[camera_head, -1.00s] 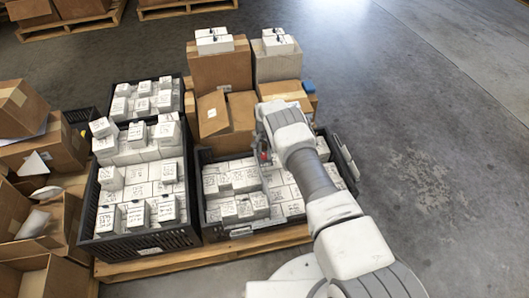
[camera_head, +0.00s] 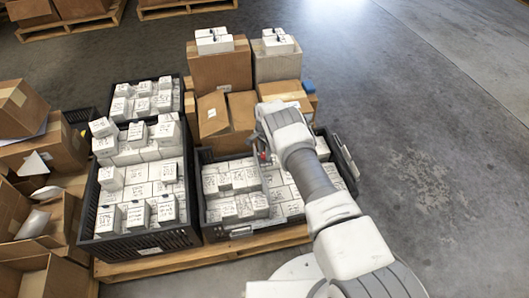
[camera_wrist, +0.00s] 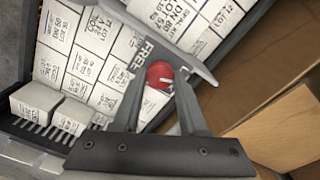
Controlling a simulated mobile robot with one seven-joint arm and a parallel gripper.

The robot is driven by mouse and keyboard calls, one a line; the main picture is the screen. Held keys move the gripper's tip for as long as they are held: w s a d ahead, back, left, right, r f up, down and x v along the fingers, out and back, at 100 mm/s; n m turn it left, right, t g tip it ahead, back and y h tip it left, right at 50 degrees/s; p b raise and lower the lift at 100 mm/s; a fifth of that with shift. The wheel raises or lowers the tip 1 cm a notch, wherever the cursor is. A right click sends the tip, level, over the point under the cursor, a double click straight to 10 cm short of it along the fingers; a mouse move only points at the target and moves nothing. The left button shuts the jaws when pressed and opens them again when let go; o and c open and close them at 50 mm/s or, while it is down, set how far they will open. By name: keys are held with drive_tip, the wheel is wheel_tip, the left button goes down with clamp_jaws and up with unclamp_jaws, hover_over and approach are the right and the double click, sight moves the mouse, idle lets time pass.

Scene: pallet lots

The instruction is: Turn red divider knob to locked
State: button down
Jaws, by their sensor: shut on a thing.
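In the head view, only a small speck of the knob (camera_head: 263,157) shows beside my wrist, over the right black crate (camera_head: 240,231). My arm hides much of the divider there.
White lettered boxes (camera_head: 245,206) fill the right crate. Another full black crate (camera_head: 148,242) stands to its left, on the same wooden pallet (camera_head: 200,258). Open cardboard boxes (camera_head: 228,118) stand close behind. The grey floor at right is clear.

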sight(264, 154)
drive_tip(key=shift+c, duration=2.2)
unclamp_jaws()
wheel_tip(264, 154, up, 18)
drive_tip(key=p, duration=0.6)
drive_tip(key=shift+f, duration=0.25)
